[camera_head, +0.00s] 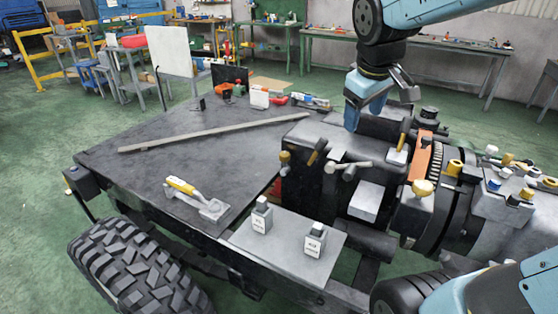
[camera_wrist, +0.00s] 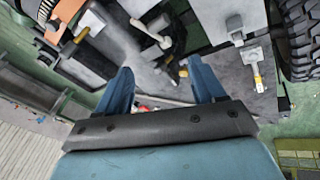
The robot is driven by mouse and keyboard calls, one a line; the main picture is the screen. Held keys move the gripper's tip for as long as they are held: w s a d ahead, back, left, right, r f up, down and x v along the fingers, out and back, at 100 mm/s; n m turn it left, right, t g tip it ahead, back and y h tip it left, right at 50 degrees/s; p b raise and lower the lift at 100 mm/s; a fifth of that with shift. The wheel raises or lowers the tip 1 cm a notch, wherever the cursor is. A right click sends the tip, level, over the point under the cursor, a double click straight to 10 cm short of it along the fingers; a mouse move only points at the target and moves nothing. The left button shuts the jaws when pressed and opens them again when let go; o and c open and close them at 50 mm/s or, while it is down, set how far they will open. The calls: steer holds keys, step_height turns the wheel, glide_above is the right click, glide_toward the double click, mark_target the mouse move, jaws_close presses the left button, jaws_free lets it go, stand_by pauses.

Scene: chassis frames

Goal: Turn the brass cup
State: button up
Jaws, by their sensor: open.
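Several brass-coloured round fittings sit on the dark machine block. A small brass cup-like piece (camera_head: 285,157) is at its left edge, and a larger one (camera_head: 422,188) is nearer the front. I cannot tell which is the task's brass cup. My gripper (camera_head: 364,118) points down over the back of the block with its blue fingers apart. In the wrist view my gripper (camera_wrist: 163,80) is open, with no object held between its fingers. A brass-tipped fitting (camera_wrist: 164,42) shows above the gap between the fingers, apart from them.
A flat dark deck (camera_head: 150,155) to the left carries a long bar (camera_head: 215,132) and a yellow-handled tool (camera_head: 194,195). Two labelled small blocks stand on a grey plate (camera_head: 285,255) in front. Levers and brass fittings crowd the machine's top. A large tyre (camera_head: 137,275) is front left.

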steer(key=w+a+f+n+g+y, duration=0.1)
steer(key=w+a+f, duration=0.1)
steer(key=w+f, duration=0.45)
steer(key=w+a+f+n+g, duration=0.1)
steer(key=w+a+f+g, duration=0.2)
steer(key=f, duration=0.6)
steer(key=n+t+h, duration=1)
steer(key=n+h, duration=0.5)
steer(key=n, duration=0.2)
glide_toward(280, 159)
steer(key=x, duration=0.9)
steer(key=shift+w+d+r, duration=0.1)
steer(key=shift+w+d, duration=0.05)
steer(key=shift+d, duration=0.1)
